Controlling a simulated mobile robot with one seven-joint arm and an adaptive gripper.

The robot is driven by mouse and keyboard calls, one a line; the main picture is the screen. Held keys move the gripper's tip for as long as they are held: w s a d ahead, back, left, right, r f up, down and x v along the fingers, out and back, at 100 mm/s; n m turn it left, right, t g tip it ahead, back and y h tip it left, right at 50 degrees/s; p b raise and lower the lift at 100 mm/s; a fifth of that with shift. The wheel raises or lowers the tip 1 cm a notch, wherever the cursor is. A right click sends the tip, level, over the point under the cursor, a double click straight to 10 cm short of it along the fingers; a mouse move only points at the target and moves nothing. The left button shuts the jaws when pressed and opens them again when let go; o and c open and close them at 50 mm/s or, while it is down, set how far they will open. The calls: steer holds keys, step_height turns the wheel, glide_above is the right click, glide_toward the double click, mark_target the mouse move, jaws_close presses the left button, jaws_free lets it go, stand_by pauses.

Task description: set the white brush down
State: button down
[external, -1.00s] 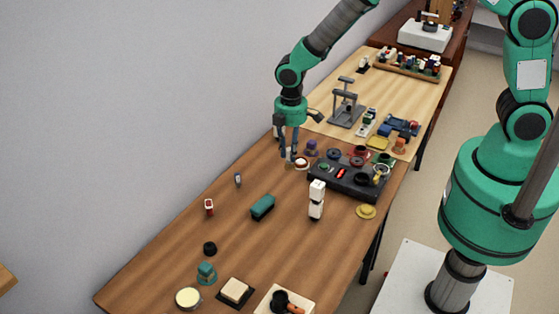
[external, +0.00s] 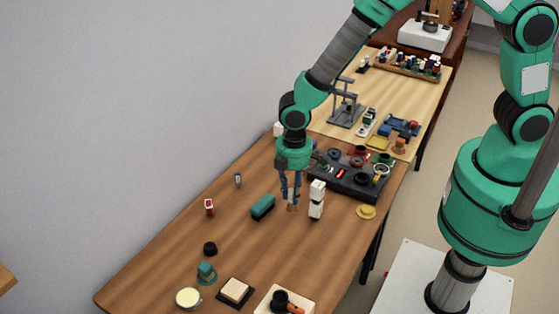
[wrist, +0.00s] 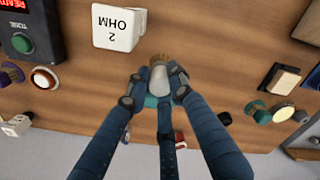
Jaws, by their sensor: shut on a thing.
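My gripper (external: 290,190) is shut on the white brush, above the brown table between a teal block and a white block. In the wrist view the fingers (wrist: 154,88) close around the brush (wrist: 158,76). Its white body shows between the fingertips and its tan bristle end points away from the gripper.
The teal block (external: 262,207) lies just left of the gripper. The white block (external: 317,199), marked 2 OHM in the wrist view (wrist: 118,27), stands close on the right. A black control panel (external: 345,180) is behind. Bare wood lies in front.

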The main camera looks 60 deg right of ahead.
steer(key=s+a, duration=0.1)
steer(key=s+a+f, duration=0.1)
steer(key=s+a, duration=0.1)
steer(key=shift+s+a, duration=0.15)
steer(key=shift+a, duration=0.1)
steer(key=shift+f, duration=0.1)
steer(key=w+a, duration=0.4)
steer(key=w, duration=0.3)
steer(key=w+a+f+b, duration=0.1)
steer(key=w+a, duration=0.3)
steer(key=w, duration=0.2)
steer(key=shift+w+a+f, duration=0.25)
steer(key=shift+w, duration=0.1)
steer(key=shift+f, duration=1.7)
steer(key=shift+f+b, duration=0.15)
steer(key=shift+b, duration=0.15)
